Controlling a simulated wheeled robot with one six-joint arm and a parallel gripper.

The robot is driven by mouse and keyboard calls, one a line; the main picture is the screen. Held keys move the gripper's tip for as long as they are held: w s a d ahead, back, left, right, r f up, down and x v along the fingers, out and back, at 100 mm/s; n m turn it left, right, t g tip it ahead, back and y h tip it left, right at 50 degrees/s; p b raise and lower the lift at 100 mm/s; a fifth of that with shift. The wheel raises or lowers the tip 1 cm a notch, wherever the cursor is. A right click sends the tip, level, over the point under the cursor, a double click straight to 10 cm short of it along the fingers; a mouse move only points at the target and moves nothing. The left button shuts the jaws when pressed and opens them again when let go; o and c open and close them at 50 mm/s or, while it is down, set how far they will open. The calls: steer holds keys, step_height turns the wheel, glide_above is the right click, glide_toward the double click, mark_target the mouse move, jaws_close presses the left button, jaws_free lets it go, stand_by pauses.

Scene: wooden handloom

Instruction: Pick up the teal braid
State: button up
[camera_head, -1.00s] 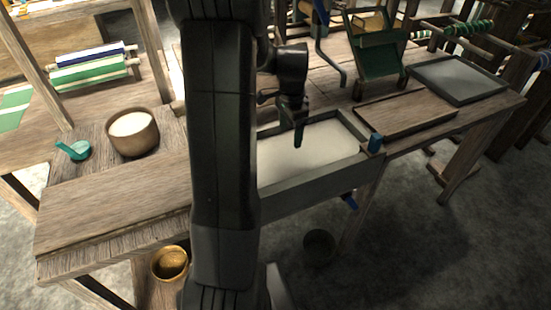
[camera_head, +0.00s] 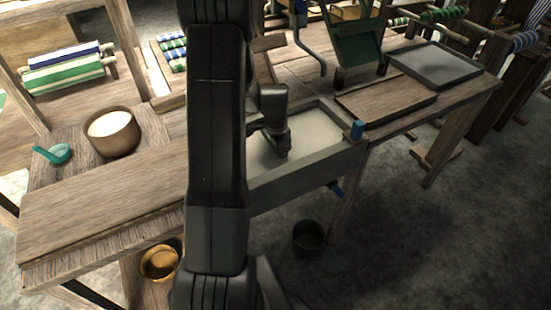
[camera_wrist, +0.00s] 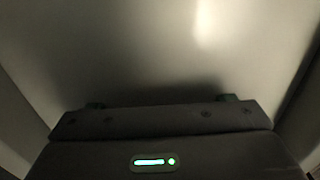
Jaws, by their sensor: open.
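I cannot make out a teal braid in either view now. My gripper (camera_head: 283,152) is low inside the grey trough (camera_head: 310,165), over its pale contents (camera_head: 318,138). In the wrist view my open gripper (camera_wrist: 162,101) faces a plain pale surface, and nothing shows between the jaws. My arm hides the left part of the trough in the head view.
A wooden board (camera_head: 385,102) and a shallow grey tray (camera_head: 435,65) lie right of the trough. A bowl of white stuff (camera_head: 112,135) and a teal scoop (camera_head: 55,154) stand left. A dark bucket (camera_head: 308,238) is on the floor.

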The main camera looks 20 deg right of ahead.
steer(key=shift+f, duration=0.15)
steer(key=c, duration=1.5)
